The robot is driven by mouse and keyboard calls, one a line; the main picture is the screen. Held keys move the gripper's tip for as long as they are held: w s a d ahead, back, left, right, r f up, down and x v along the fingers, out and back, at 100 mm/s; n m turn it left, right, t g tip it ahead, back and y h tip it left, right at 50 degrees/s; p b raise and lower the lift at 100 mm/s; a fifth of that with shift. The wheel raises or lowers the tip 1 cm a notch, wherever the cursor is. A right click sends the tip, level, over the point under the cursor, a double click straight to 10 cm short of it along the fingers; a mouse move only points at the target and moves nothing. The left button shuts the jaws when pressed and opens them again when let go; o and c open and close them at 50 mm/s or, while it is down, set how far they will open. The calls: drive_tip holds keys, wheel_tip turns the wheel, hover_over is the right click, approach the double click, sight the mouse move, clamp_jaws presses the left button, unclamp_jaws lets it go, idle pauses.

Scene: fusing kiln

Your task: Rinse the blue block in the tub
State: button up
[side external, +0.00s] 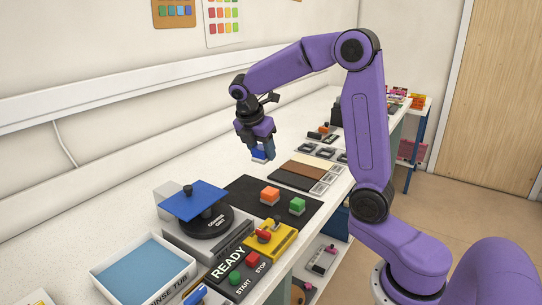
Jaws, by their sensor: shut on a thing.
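My gripper (262,146) is shut on the blue block (259,155), which shows at its fingertips with a pale underside. It holds the block in the air over the bench, beyond the dark mat. The fingers hide part of the block. The rinse tub (172,287) is a white, labelled box with a blue surface inside, at the lower left. My gripper is well apart from the tub, farther back along the bench.
A round black machine (210,228) with a blue plate (195,201) on top stands between gripper and tub. Orange (269,194) and green (297,205) blocks sit on the dark mat (243,187). A READY panel (229,271) and yellow lever box (271,239) line the front edge.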

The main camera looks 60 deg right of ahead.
drive_tip(key=w+a+n+t+y, duration=0.15)
drive_tip(key=w+a+n, duration=0.25)
drive_tip(key=a, duration=1.4)
drive_tip(key=w+a+n+t+h, duration=0.15)
drive_tip(key=w+a+n, duration=0.25)
drive_tip(key=a, duration=1.5)
drive_tip(key=shift+y, duration=0.5)
drive_tip(key=shift+w+d+f, duration=0.1)
drive_tip(key=shift+f, duration=4.3)
drive_tip(key=shift+d+f, duration=0.1)
drive_tip(key=shift+f, duration=4.3)
wheel_tip(320, 180, up, 8)
drive_tip(key=shift+f, duration=0.25)
